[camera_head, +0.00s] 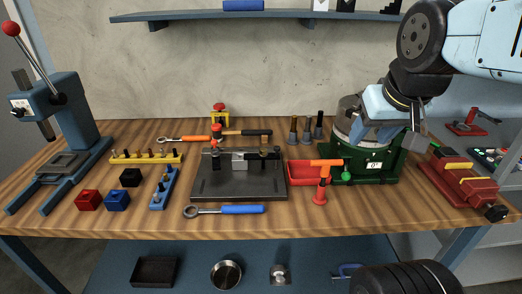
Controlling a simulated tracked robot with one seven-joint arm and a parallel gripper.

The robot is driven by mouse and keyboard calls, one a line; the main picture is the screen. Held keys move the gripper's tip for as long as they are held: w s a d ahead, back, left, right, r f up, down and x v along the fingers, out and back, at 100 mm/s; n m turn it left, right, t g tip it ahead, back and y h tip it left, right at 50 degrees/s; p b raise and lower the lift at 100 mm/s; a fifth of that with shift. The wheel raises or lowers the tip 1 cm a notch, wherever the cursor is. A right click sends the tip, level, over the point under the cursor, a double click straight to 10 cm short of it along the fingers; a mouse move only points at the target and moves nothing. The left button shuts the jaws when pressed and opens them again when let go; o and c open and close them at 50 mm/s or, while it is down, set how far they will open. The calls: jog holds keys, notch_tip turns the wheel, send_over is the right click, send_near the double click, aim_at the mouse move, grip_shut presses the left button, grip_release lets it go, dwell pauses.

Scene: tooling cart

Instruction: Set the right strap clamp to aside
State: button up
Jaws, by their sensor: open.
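The dark fixture plate (220,185) lies mid-bench with a grey block (239,157) at its back middle. The right strap clamp (264,150) appears as a small dark piece with a brownish top, right of the block. A similar clamp (216,152) with an orange-red top stands left of the block. My gripper (384,138) is open, well to the right of the plate, in front of and above a green-based device (372,176). Nothing shows between its light blue fingers. Its exact height is hard to tell.
A red tray (299,174) and an orange-headed red tool (321,190) stand between plate and green device. A red vise (462,188) is at right. A hammer (246,132) lies behind the plate, a blue-handled wrench (238,209) in front. Bench front is mostly bare.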

jog(key=shift+c, duration=0.2)
jog(key=w+a+f+m+g+y, duration=0.1)
jog(key=w+a+f+m+g, duration=0.15)
jog(key=w+m, duration=0.45)
jog(key=w+a+f+m+g+y, duration=0.1)
jog(key=w+a+m+g+y, duration=0.15)
jog(key=w, duration=0.85)
jog(key=w+a+f+m+g+y, duration=0.1)
jog(key=w+a+f+m+g, duration=0.3)
jog(key=w, duration=0.6)
jog(key=t, duration=0.2)
send_near(262, 158)
jog(key=shift+m, duration=0.25)
jog(key=f, duration=0.1)
jog(key=d+f, duration=0.1)
jog(key=f, duration=0.2)
jog(key=shift+w+d+f, duration=0.15)
jog(key=shift+d, duration=0.25)
grip_shut()
